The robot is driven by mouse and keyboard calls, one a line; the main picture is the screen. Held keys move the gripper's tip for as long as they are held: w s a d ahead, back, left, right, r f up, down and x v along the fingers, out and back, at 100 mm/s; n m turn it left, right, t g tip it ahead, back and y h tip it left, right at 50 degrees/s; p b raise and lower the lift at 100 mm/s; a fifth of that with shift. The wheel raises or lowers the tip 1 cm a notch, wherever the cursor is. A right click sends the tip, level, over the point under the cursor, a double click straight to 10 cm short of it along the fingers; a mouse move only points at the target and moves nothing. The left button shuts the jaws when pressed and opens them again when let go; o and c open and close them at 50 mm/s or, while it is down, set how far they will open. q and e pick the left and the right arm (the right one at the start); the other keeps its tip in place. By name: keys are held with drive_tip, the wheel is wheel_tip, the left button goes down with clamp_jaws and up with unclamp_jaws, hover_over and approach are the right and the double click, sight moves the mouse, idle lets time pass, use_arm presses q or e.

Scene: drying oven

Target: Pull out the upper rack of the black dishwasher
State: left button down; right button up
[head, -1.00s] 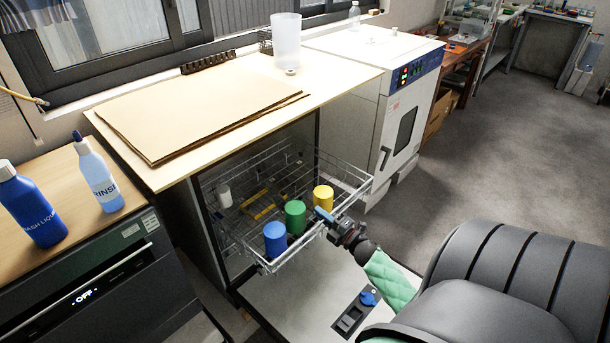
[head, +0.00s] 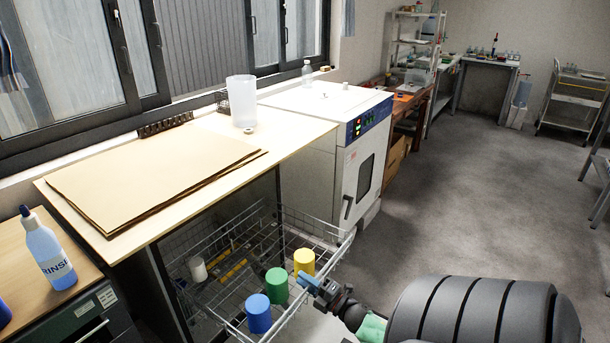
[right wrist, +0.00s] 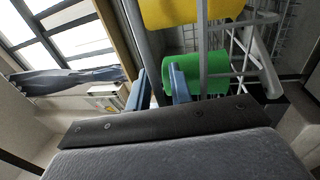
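The upper rack (head: 344,240) of the black dishwasher is a silver wire basket. It stands well out from under the wooden counter. It carries a blue cup (head: 258,314), a green cup (head: 277,286) and a yellow cup (head: 303,262). My right gripper (head: 312,284) is at the rack's front rail, beside the green and yellow cups. In the right wrist view its two blue fingers (right wrist: 160,92) have a grey bar between them, which looks like the rail. The exact contact is partly hidden. My left gripper is out of view.
The wooden counter (head: 285,135) with flat brown sheets (head: 150,170) covers the dishwasher. A white drying oven (head: 325,150) stands just right of the rack. A rinse bottle (head: 48,250) stands at left. Open grey floor (head: 470,190) lies to the right.

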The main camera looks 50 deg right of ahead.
drive_tip(key=shift+o, duration=0.3)
